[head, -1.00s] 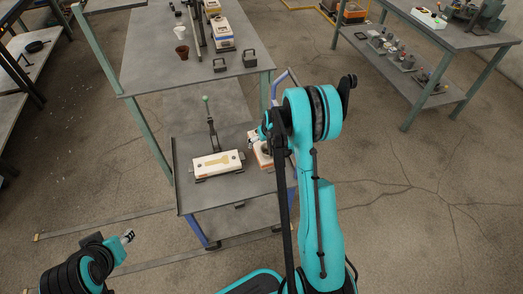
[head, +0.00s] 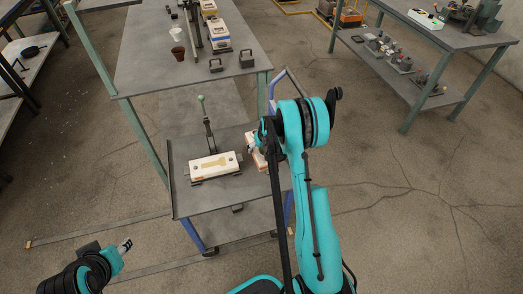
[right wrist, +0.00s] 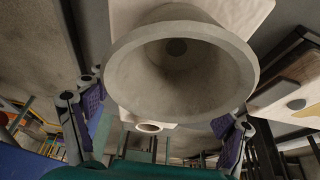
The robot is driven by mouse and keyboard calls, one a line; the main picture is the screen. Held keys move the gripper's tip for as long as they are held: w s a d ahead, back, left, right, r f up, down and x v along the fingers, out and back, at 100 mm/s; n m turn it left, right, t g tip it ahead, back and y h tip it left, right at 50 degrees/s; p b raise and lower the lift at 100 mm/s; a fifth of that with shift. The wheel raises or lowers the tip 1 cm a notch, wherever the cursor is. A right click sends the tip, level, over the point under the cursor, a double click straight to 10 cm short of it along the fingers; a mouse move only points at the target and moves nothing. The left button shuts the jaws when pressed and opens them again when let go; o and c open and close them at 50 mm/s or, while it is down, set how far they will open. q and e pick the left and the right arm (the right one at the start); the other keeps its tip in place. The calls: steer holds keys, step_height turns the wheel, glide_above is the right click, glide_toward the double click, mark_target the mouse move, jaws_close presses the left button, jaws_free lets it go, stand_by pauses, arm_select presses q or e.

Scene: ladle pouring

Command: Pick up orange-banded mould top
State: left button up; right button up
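The mould top (head: 257,153) is a pale block with orange on its side, on the right part of the cart top, partly hidden by my right arm. In the right wrist view a wide grey funnel-like cup (right wrist: 185,70) fills the middle, with a pale block (right wrist: 240,12) behind it. My right gripper (right wrist: 160,120) has its purple-padded fingers spread, one to each side of the cup's lower edge. I see no clear contact. The pale mould half with a tan key-shaped mark (head: 213,166) lies to the left. My left gripper (head: 125,246) is at the lower left, away from the cart.
The grey cart top (head: 210,200) has bare room in front of the mould half. A green-knobbed lever (head: 205,120) stands behind it. A workbench (head: 150,75) behind holds a brown pot (head: 178,53) and dark weights (head: 247,59). Another bench (head: 460,40) is at the right.

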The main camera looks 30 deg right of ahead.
steer(key=c, duration=1.1)
step_height(320, 180, up, 10)
steer(key=p, duration=0.4)
steer(key=shift+c, duration=0.2)
arm_select(q)
step_height(320, 180, up, 4)
steer(key=shift+r, duration=0.15)
arm_select(e)
steer(key=shift+a, duration=0.1)
